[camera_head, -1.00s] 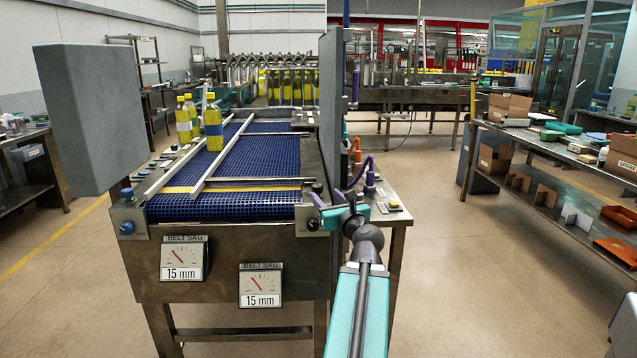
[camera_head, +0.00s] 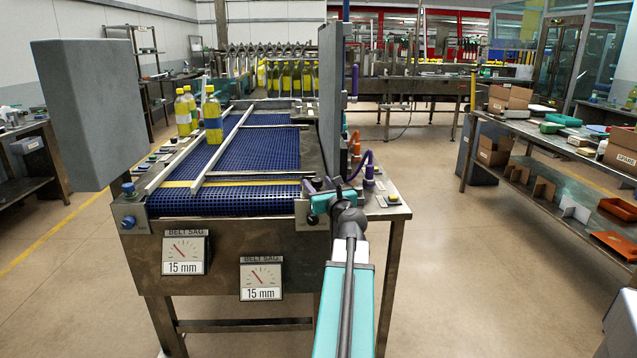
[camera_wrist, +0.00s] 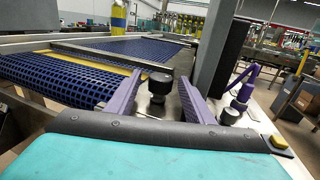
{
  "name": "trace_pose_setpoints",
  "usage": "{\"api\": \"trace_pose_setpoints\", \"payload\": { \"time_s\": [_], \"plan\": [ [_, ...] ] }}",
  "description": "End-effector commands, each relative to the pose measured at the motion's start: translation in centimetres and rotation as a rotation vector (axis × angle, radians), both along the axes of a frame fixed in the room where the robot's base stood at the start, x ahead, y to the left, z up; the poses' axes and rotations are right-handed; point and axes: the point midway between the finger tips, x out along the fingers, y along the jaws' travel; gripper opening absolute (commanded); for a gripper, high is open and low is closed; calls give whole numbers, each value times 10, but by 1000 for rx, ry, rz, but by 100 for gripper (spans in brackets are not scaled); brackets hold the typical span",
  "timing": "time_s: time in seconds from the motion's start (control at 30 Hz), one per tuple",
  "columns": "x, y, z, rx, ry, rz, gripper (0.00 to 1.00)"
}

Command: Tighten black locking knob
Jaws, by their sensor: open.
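In the wrist view a black ribbed knob (camera_wrist: 160,84) stands upright on a metal post on the steel bracket at the belt's corner. My gripper (camera_wrist: 159,77) has its two purple fingers open, one on each side of the knob. A gap shows between the knob and the right finger; the left finger is close to it, and I cannot tell whether it touches. In the head view my gripper (camera_head: 325,186) is at the conveyor's near right corner and hides this knob.
A side table holds a second black-topped knob (camera_wrist: 229,116) and a yellow button (camera_wrist: 278,141). Two gauges (camera_head: 184,254) read 15 mm.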

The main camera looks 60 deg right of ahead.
Motion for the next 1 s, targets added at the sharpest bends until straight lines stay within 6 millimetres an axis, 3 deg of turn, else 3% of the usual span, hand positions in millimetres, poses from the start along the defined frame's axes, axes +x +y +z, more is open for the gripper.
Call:
{"api": "trace_pose_setpoints", "payload": {
  "time_s": [0.2, 0.6, 0.83, 0.87, 0.9, 1.0],
  "plan": [
    [11, -9, 0, 0, 0, 0, 48],
    [13, -9, 0, 0, 0, 1, 48],
    [13, -9, 0, 0, 0, 1, 9],
    [13, -9, 0, 0, 0, 1, 6],
    [13, -26, 0, 1, -1, -1, 7],
    [12, -14, 1, -1, -1, -4, 7]
  ]
}}
